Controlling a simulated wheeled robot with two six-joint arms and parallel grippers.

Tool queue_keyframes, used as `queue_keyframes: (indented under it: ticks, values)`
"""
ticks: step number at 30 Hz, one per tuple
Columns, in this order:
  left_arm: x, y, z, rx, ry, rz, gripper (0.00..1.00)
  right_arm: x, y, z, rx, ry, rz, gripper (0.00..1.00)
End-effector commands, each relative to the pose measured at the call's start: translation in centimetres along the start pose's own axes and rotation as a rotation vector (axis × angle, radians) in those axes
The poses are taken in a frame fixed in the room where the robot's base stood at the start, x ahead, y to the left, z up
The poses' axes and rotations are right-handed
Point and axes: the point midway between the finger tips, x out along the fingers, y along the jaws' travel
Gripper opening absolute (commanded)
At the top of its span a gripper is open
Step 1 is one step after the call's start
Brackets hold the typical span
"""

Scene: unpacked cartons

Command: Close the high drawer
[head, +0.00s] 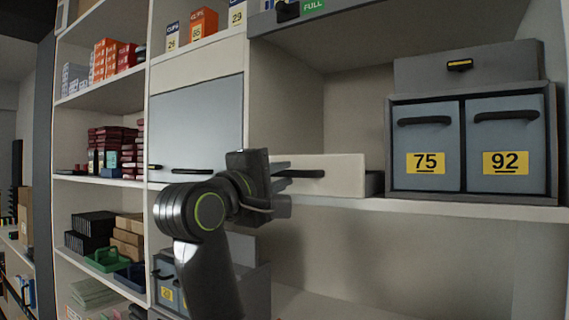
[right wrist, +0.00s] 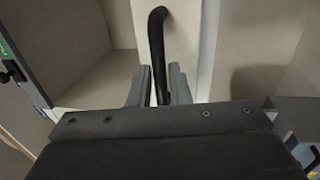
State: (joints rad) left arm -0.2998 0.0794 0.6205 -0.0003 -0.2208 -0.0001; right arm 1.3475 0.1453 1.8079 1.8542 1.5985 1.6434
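The high drawer has a white front (head: 345,176) with a black bar handle (head: 312,174). It stands in the middle bay of the shelf and sticks out; part of its dark side shows at the right. My right gripper (head: 283,190) is at the left end of this handle. The drawer front (right wrist: 188,40) is just beyond. My left gripper is not in view.
A grey cabinet (head: 391,140) with drawers marked 75 and 92 stands right of the drawer. A grey-blue panel (head: 196,120) with a black handle is at the left. Shelves with boxes (head: 110,60) fill the far left. The shelf space above the drawer is empty.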

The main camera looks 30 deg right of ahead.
Motion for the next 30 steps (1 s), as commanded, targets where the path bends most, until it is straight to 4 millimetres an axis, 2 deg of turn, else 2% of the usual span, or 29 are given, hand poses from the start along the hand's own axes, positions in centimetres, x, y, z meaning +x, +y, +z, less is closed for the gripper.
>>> queue_keyframes:
  ticks: [6,14,15,19,27,30]
  values:
    - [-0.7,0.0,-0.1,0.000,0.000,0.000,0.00,1.5,0.0,0.0,-0.002,-0.001,-0.001,0.17]
    - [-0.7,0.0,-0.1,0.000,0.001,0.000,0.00,1.6,-0.1,0.0,-0.001,0.001,-0.001,0.17]
    - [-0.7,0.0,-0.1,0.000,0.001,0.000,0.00,1.6,-0.1,0.0,-0.001,0.001,-0.001,0.16]
    - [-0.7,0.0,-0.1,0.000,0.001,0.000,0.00,1.6,-0.1,0.0,-0.001,0.000,-0.001,0.00]
    - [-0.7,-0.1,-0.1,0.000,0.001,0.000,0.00,1.7,-0.1,0.0,-0.002,0.000,-0.001,0.00]
    - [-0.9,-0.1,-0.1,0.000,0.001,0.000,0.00,2.5,-0.2,0.0,-0.004,-0.003,-0.001,0.00]
